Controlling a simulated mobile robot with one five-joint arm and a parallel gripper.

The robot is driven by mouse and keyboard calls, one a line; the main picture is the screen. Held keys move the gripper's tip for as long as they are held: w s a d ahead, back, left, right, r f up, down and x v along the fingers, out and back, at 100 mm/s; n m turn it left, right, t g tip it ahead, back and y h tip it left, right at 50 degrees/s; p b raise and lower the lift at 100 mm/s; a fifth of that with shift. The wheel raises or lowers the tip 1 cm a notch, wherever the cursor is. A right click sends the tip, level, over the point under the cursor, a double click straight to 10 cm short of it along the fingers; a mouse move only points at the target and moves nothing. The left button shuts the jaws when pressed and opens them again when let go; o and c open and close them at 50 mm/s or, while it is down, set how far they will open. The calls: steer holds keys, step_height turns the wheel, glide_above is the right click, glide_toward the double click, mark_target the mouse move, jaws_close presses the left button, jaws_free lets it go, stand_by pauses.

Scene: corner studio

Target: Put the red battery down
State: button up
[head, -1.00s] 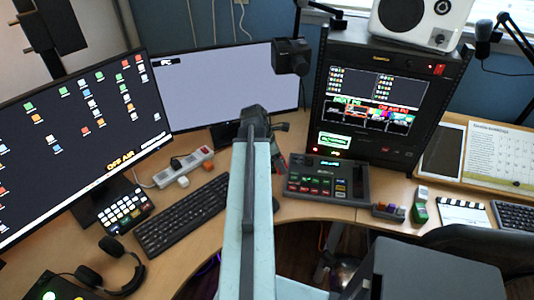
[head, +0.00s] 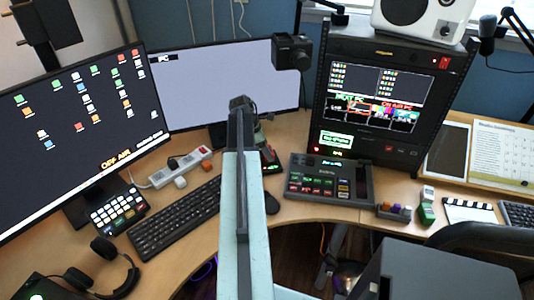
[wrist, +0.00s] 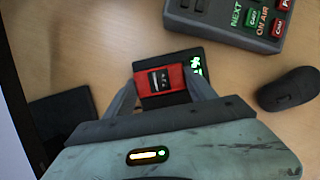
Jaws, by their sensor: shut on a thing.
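The red battery (wrist: 147,90), with a dark label, is held between the two fingers of my gripper (wrist: 162,84) in the wrist view. Directly behind it in that view is a small dark device (wrist: 191,56) with green lights on its right side. Whether the battery touches this device or hangs above it I cannot tell. In the head view my gripper (head: 262,140) points down beside the back monitor, left of the switcher panel. The dark device (head: 273,168) shows just below it. My arm partly hides this spot.
A black mouse (wrist: 288,90) lies right of the gripper in the wrist view. The switcher panel (head: 325,180) is to the right, and a keyboard (head: 175,218) and a white power strip (head: 180,168) are to the left. The back monitor (head: 220,85) stands close behind.

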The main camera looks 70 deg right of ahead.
steer(key=o, duration=1.8)
steer(key=shift+a, duration=0.1)
steer(key=shift+f, duration=0.1)
steer(key=shift+r+p, duration=0.3)
steer(key=shift+r, duration=0.15)
steer(key=p+v, duration=1)
steer(key=v, duration=0.1)
steer(key=shift+w+r+p, duration=0.1)
steer(key=shift+r+p, duration=0.2)
